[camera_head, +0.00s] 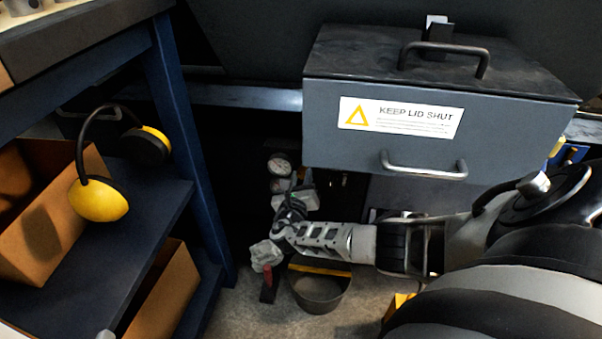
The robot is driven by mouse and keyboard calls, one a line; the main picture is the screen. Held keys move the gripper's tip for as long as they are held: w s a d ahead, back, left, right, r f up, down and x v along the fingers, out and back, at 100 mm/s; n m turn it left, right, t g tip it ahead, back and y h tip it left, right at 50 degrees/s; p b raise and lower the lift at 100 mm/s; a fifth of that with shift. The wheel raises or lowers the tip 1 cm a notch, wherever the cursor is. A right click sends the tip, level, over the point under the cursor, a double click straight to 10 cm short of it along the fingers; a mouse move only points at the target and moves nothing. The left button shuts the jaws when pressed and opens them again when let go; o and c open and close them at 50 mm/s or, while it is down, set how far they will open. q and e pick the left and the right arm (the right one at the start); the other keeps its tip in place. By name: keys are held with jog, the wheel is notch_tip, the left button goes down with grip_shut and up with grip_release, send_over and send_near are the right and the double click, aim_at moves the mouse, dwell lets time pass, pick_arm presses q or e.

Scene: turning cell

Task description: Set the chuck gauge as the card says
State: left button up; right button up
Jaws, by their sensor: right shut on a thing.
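Two small round gauges with pale dials, an upper gauge (279,165) and a lower gauge (277,185), sit in the dark space left of the grey lidded box. Their needles are too small to read, and I cannot tell which is the chuck gauge. My right gripper (284,221) reaches in from the right, just below the gauges. It is shut on a dark knob (293,206), mostly hidden by the fingers. Pale fittings (266,254) and a red valve handle (268,286) show below it. No setting card is recognisable.
The grey box (315,135) with handles and a "KEEP LID SHUT" label (400,116) overhangs my right arm. A dark round pan (320,298) stands on the floor below the gripper. A blue shelf (150,222) with yellow ear defenders (98,201) and cardboard boxes (40,225) stands left.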

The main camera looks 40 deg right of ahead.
jog(key=shift+f, duration=0.1)
jog(key=o, duration=1)
jog(key=shift+s+a, duration=0.1)
jog(key=shift+s+a, duration=0.1)
jog(key=shift+a, duration=0.1)
pick_arm(q)
jog(key=f+g+y+p, duration=0.1)
jog(key=p, duration=0.1)
jog(key=a+f+m+g+y+p, duration=0.1)
jog(key=p, duration=0.2)
jog(key=shift+s+a+f+p, duration=0.15)
jog(key=shift+a+f+p, duration=0.05)
jog(key=shift+a+p, duration=0.15)
pick_arm(e)
jog(key=v, duration=1.5)
jog(key=shift+s+a, duration=0.1)
jog(key=shift+a, duration=0.1)
pick_arm(q)
jog(key=shift+r, duration=0.1)
pick_arm(e)
jog(key=shift+d, duration=0.1)
